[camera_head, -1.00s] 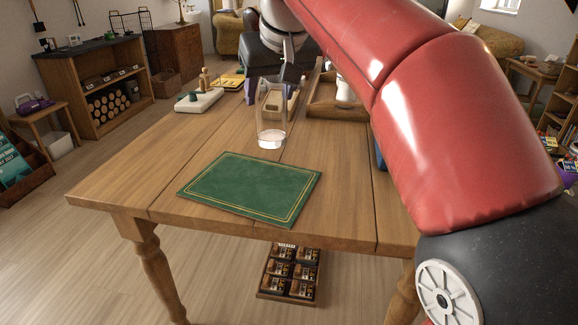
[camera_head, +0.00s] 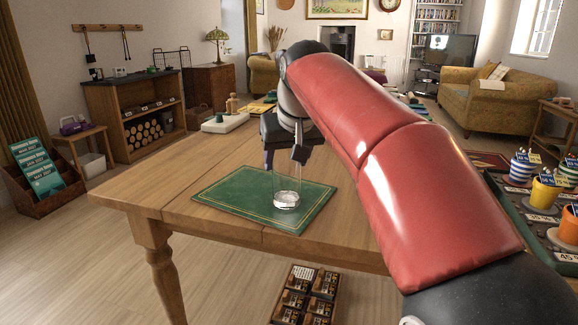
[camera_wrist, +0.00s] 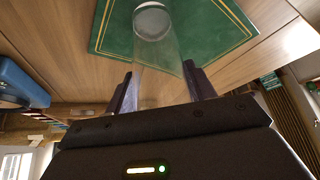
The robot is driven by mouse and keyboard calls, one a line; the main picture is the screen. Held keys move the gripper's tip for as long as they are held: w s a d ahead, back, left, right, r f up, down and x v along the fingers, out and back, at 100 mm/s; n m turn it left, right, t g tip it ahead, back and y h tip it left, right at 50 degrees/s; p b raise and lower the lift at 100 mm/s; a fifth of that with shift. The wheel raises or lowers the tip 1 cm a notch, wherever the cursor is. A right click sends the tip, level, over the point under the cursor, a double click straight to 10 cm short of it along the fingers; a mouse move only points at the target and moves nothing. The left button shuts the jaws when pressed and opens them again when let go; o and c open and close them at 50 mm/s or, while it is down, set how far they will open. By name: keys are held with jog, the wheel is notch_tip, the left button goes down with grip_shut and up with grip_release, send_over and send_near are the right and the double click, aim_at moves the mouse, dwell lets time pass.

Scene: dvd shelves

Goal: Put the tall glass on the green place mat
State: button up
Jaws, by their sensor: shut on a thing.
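The tall glass (camera_head: 287,188) is clear with a thick base, and it is upright. My gripper (camera_head: 285,160) is shut on its upper part from above. In the head view the glass shows in front of the right part of the green place mat (camera_head: 232,190), which has a gold border line and lies flat on the wooden table. The wrist view shows the glass (camera_wrist: 155,55) between my two dark fingers (camera_wrist: 160,92), its base over the green mat (camera_wrist: 195,35). I cannot tell whether the base touches the mat.
The wooden table (camera_head: 160,180) is bare to the left of the mat. A white board with small objects (camera_head: 225,122) lies at its far left. A blue object (camera_wrist: 20,85) shows at the left in the wrist view. Colourful pots (camera_head: 545,190) stand on a tray at the right.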

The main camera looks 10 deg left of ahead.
jog(key=o, duration=1.5)
jog(key=shift+s+d+r, duration=0.1)
jog(key=shift+r, duration=0.3)
jog(key=p+v, duration=0.2)
jog(key=v, duration=0.9)
jog(key=shift+s+d+r+p, duration=0.1)
jog(key=shift+r+p, duration=0.1)
jog(key=shift+p, duration=0.15)
jog(key=s+d+f+m, duration=0.2)
jog(key=d+f, duration=0.2)
jog(key=d, duration=0.6)
jog(key=s+d+f+m+h, duration=0.1)
jog(key=s+d+f, duration=0.4)
jog(key=s+f, duration=0.1)
jog(key=s+d+f+m+h, duration=0.1)
jog(key=s+d+f, duration=0.4)
jog(key=f, duration=0.4)
jog(key=s+d+f+m+h, duration=0.1)
jog(key=s+d+f, duration=0.4)
jog(key=s+f, duration=0.2)
jog(key=shift+s+d+f+m, duration=0.1)
jog(key=shift+d+f+m, duration=0.1)
jog(key=shift+f, duration=0.15)
jog(key=shift+s+d+f+m, duration=0.1)
jog(key=shift+f+m, duration=0.1)
jog(key=shift+f, duration=0.15)
